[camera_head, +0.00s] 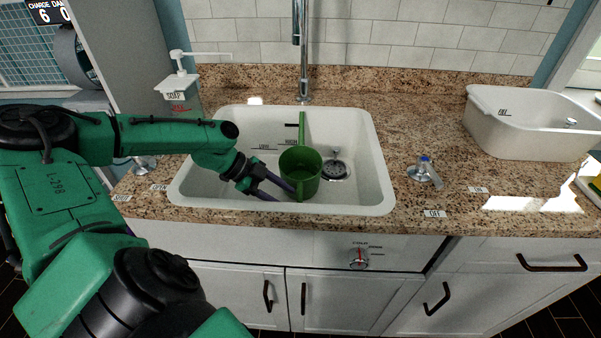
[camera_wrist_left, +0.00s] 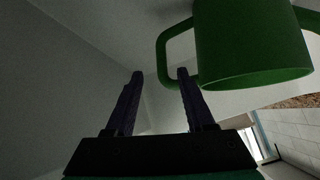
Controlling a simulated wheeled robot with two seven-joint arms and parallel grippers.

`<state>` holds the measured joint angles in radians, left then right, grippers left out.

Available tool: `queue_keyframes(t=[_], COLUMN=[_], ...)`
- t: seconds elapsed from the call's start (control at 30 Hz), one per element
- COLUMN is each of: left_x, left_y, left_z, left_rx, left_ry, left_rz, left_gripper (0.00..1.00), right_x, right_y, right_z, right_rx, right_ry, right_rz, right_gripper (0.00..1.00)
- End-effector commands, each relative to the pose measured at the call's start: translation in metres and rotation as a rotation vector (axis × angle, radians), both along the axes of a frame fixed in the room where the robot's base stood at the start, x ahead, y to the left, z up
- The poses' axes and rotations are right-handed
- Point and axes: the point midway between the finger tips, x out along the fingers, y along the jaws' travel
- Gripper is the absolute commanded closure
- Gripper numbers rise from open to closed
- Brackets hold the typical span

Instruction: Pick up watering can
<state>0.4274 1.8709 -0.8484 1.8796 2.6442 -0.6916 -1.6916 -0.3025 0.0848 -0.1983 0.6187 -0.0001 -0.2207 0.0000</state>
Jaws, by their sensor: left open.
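The green watering can (camera_head: 312,165) is inside the white sink basin, near its middle. A narrow green part rises from its far side, and another strip shows on its near side. My left gripper (camera_head: 287,190) is low in the basin, just left of the can's near side. In the left wrist view, the can (camera_wrist_left: 250,45) fills the upper right, with its loop handle towards my open fingers (camera_wrist_left: 160,74). The right finger overlaps the handle's lower end in the picture; I cannot tell whether they touch. My right gripper is out of view.
The sink's (camera_head: 375,170) rim and walls surround my left gripper. A faucet (camera_head: 303,50) stands behind the basin, a soap dispenser (camera_head: 178,82) at back left. A blue-topped knob (camera_head: 424,168) and a white tub (camera_head: 530,125) are on the counter to the right.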

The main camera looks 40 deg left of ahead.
Motion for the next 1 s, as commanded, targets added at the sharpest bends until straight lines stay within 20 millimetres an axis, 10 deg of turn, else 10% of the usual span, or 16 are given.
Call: queue_keyframes(t=[0.73, 0.87, 1.0], left_x=[0.045, 0.045, 0.045], left_y=[-0.047, -0.047, -0.047], left_z=[-0.064, -0.064, -0.064], left_rx=[0.000, 0.000, 0.001], left_ry=[-0.001, -0.001, 0.000], left_rz=[0.001, 0.001, 0.001], left_gripper=[0.46, 0.96, 1.00], right_x=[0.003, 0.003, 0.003], right_y=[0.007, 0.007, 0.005], right_z=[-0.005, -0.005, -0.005], right_rx=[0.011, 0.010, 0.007], right_ry=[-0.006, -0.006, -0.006], right_rz=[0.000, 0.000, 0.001], right_gripper=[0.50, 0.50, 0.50])
